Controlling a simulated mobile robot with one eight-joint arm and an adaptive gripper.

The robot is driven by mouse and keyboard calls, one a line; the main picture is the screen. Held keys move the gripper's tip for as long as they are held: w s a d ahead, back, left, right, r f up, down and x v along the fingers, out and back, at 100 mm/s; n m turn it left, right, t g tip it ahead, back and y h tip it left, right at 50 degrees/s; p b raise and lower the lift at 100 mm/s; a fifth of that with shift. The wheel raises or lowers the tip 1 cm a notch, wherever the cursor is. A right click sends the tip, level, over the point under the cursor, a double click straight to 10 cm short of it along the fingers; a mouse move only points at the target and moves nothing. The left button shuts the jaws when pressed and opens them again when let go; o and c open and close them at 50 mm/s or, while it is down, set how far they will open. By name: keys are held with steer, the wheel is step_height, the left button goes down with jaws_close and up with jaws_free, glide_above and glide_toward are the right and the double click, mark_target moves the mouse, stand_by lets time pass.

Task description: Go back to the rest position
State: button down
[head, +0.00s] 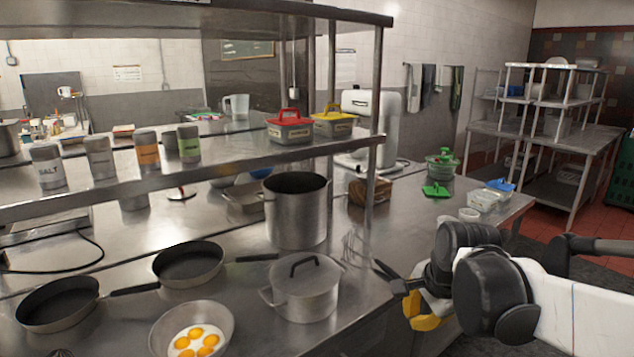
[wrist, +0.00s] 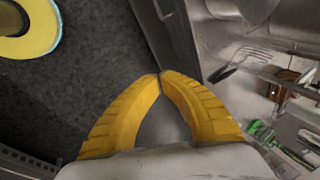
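My gripper (head: 421,314) has yellow fingers and hangs beside the front edge of the steel counter (head: 358,318), at the lower right of the head view. My white and black arm reaches in from the right. In the wrist view my gripper (wrist: 159,76) shows both yellow fingers angled together, with their tips touching. No object shows between the fingers. Dark floor (wrist: 90,60) lies on the left of the wrist view, and the counter side is on the right.
A lidded pot (head: 305,295), a tall pot (head: 295,215), two pans and a bowl of egg yolks (head: 192,335) stand on the counter. A slotted utensil (wrist: 240,62) lies near the edge. A steel shelf (head: 180,175) overhangs the counter. Red floor is open behind my arm.

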steer(key=s+n+t, duration=0.2)
steer(key=s+n, duration=1.1)
steer(key=s, duration=0.3)
steer(key=shift+s+a+h, duration=0.2)
steer(key=shift+a+h, duration=0.1)
steer(key=shift+a, duration=0.15)
